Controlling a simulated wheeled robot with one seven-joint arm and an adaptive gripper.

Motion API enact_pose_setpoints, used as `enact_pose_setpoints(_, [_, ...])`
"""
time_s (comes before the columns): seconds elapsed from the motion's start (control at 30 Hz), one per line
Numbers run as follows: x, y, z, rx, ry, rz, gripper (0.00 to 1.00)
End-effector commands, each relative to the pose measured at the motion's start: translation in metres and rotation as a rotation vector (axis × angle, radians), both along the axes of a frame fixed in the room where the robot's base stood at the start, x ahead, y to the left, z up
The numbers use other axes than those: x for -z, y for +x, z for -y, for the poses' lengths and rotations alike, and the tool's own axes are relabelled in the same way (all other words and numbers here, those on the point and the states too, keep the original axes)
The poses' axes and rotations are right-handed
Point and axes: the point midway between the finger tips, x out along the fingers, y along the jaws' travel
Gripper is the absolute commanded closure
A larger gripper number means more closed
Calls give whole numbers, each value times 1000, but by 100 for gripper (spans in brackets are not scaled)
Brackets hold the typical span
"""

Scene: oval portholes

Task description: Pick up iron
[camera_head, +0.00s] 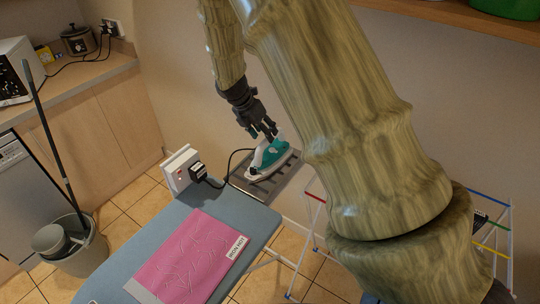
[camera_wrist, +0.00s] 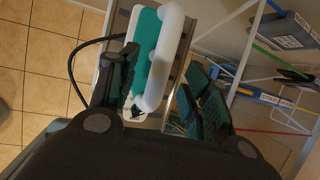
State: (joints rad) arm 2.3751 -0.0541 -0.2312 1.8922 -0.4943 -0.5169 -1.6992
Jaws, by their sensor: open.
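The iron (camera_head: 268,158) is teal and white and rests on a metal rack at the far end of the blue ironing board (camera_head: 265,221). A dark cord runs from it toward a wall socket. My gripper (camera_head: 268,135) is just above the iron in the head view and partly covers it. In the wrist view the iron (camera_wrist: 152,58) lies between and beyond the two open fingers of my gripper (camera_wrist: 160,95), nearer the left finger. I cannot tell whether either finger touches it.
A pink cloth (camera_head: 190,258) lies on the board. A white socket block (camera_head: 180,168) with a black plug stands by the rack. A drying rack (camera_head: 305,235) with coloured bars is to the right. A mop bucket (camera_head: 75,245) and counter (camera_head: 90,75) are on the left.

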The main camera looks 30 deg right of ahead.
Motion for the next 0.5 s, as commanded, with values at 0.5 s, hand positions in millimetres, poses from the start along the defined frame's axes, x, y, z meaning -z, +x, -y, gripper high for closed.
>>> enact_pose_setpoints(0.5, [39, -4, 22, 2, 0, -2, 51])
